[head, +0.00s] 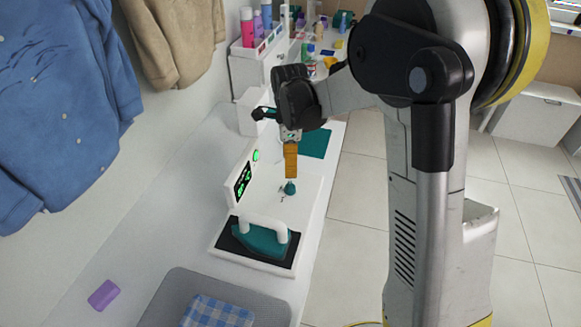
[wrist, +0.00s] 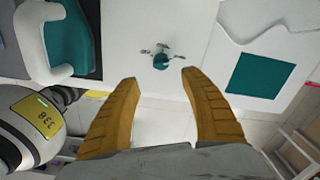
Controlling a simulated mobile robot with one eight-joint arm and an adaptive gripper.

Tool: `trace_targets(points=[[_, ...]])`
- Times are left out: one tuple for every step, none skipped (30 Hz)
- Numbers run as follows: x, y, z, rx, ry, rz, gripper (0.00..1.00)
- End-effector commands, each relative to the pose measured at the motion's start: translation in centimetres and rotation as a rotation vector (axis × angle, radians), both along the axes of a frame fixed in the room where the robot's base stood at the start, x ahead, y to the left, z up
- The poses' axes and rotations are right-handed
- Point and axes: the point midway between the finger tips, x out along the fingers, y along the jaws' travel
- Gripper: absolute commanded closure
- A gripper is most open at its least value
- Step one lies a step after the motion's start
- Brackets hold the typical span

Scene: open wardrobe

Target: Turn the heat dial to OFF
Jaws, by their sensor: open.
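The heat dial is a small teal knob (head: 290,187) on the white surface of the ironing station, just below my fingertips. In the wrist view the dial (wrist: 161,62) lies between and slightly beyond the fingertips, with small grey marks around it, too small to read. My gripper (head: 291,176) points down above the dial, with orange fingers. In the wrist view my gripper (wrist: 162,75) is open and empty, one finger on each side of the dial. I cannot tell whether a finger touches it. An upright black panel (head: 243,181) with glowing green signs stands left of the dial.
A teal iron with a white handle (head: 262,240) rests on a black plate nearer the front. A teal square (head: 315,143) lies behind my gripper. A grey mat with checked blue cloth (head: 215,314) and a purple block (head: 104,294) are in front. Bottles stand at the back.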

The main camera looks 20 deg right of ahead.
Motion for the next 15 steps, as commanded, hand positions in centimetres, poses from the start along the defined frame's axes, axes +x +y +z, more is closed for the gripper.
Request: trace_targets(points=[[0.3,0.0,-0.5,0.0,0.007,-0.022,0.47],[0.3,0.0,-0.7,0.0,0.01,-0.031,0.47],[0.3,0.0,-1.1,0.0,0.012,-0.04,0.47],[0.4,0.0,-1.4,0.0,0.014,-0.044,0.47],[0.4,0.0,-1.8,0.0,0.015,-0.045,0.47],[0.4,0.0,-2.4,0.0,0.015,-0.045,0.47],[0.4,0.0,-2.9,0.0,0.014,-0.045,0.47],[0.3,0.0,-3.4,0.0,0.014,-0.044,0.47],[0.4,0.0,-4.3,0.0,0.014,-0.044,0.47],[0.4,0.0,-4.9,0.001,0.013,-0.044,0.47],[0.4,0.0,-5.6,0.001,0.013,-0.043,0.47],[0.4,0.0,-6.4,0.0,0.012,-0.043,0.47],[0.4,0.0,-7.0,0.0,0.012,-0.043,0.47],[0.4,0.0,-7.6,0.0,0.012,-0.043,0.47],[0.4,0.0,-8.3,0.0,0.012,-0.042,0.47]])
